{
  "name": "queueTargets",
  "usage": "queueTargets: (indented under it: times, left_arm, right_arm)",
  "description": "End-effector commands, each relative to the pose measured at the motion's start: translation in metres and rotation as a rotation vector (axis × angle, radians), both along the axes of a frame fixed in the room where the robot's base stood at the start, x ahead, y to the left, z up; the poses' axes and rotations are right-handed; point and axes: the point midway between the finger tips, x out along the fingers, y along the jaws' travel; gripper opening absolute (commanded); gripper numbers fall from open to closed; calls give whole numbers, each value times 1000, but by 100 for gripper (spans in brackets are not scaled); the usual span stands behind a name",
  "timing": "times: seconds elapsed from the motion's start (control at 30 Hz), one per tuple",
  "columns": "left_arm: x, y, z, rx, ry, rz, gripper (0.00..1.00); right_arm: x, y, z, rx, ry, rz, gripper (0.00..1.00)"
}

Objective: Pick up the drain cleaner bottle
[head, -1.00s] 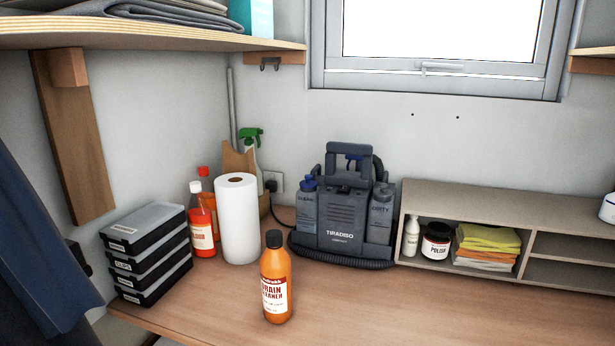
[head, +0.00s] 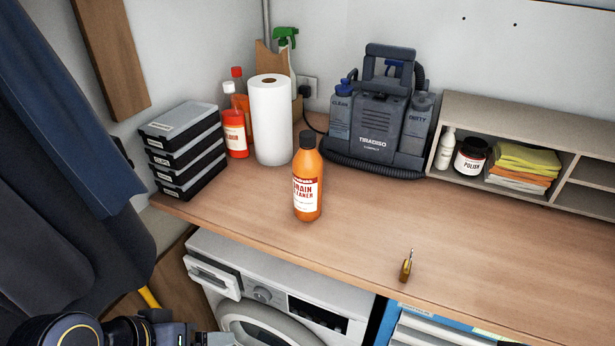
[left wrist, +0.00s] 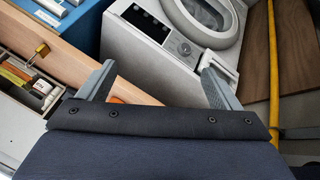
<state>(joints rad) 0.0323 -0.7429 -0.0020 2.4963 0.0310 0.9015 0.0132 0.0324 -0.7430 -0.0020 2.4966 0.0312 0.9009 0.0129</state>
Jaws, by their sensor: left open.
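The orange drain cleaner bottle (head: 307,185) stands upright on the wooden worktop (head: 370,215), with a black cap and a white label. It is near the front edge, in front of the paper towel roll. My left arm comes in at the lower left of the head view. Its gripper is open and empty in the left wrist view (left wrist: 158,82), apart from the bottle and pointing toward the washing machine. A small orange patch shows behind the gripper there; I cannot tell what it is. My right gripper is not in view.
A paper towel roll (head: 271,120), red bottles (head: 235,125) and stacked black cases (head: 183,150) stand behind and left of the bottle. A grey cleaning machine (head: 375,125) is behind right. A brass padlock (head: 406,268) lies near the front edge. A washing machine (head: 265,290) is below.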

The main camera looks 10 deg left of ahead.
Motion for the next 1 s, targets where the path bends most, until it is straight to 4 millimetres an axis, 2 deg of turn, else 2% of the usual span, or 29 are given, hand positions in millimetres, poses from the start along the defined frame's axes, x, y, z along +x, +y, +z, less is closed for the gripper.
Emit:
queueTargets:
  times: [0.17,0.27,0.37,0.47,0.5,0.6,0.7,0.83,1.0]
  left_arm:
    - [1,0,0,0,-4,-2,86]
    - [19,-3,2,3,-55,-23,86]
    - [62,-11,9,11,-182,-63,86]
    - [125,-27,21,31,-374,-105,86]
    - [151,-35,27,44,-460,-116,86]
    - [211,-59,40,83,-665,-121,86]
    - [258,-82,49,135,-839,-101,86]
    - [294,-105,54,205,-998,-58,86]
    - [313,-118,58,260,-1096,-17,86]
  right_arm:
    - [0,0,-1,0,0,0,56]
    - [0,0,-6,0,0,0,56]
    - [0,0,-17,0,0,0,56]
    - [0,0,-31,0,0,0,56]
    - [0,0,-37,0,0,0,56]
    - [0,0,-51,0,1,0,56]
    - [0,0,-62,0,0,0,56]
    - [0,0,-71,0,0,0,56]
    - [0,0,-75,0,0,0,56]
